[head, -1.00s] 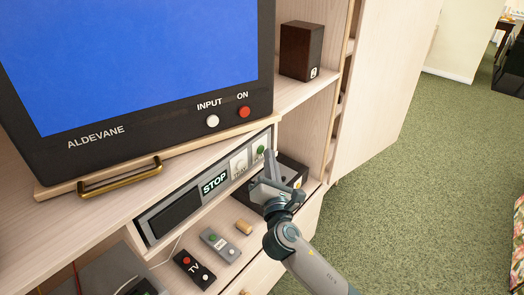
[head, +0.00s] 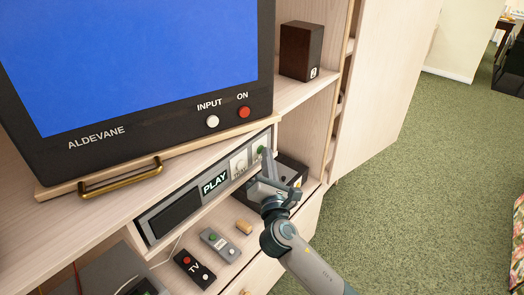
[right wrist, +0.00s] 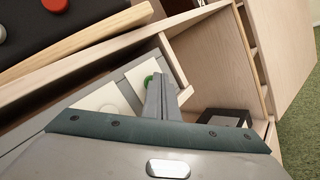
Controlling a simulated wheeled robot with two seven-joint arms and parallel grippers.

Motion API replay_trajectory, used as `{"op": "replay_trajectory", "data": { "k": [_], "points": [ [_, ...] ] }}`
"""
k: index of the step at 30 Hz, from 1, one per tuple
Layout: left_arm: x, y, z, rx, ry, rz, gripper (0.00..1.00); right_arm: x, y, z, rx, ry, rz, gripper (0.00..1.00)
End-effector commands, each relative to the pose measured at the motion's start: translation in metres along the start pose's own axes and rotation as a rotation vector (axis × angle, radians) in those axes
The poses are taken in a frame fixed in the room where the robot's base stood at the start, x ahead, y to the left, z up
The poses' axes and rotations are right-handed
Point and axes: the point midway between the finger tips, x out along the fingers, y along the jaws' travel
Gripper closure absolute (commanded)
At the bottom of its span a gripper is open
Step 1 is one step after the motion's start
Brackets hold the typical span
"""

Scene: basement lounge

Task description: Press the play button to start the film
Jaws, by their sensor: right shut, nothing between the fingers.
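The player (head: 178,212) sits in the shelf slot under the television, and its display (head: 215,183) reads PLAY. A green button (head: 261,149) is at the right end of its front; the button also shows in the right wrist view (right wrist: 149,81). My right gripper (head: 268,158) is shut and empty, with its fingertips at the green button. In the right wrist view the closed fingers (right wrist: 160,88) cover part of the button's right side. Whether they still touch it I cannot tell. My left gripper is not in view.
The television (head: 140,75) above shows a plain blue screen. A TV remote (head: 195,269), a grey remote (head: 218,244) and a small tan block (head: 244,227) lie on the lower shelf. A dark box (head: 290,174) stands behind my gripper.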

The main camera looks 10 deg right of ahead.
Motion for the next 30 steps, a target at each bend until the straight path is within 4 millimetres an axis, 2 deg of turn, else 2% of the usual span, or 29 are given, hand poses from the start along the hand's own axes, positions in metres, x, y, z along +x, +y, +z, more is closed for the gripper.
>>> {"op": "replay_trajectory", "data": {
  "k": [20,30],
  "points": [
    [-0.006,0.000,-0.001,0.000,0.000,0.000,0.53,-0.007,-0.005,0.005,0.000,0.000,0.000,1.00],
    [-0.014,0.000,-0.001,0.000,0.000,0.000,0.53,-0.022,-0.016,0.017,-0.002,0.000,0.000,1.00]
  ]
}}
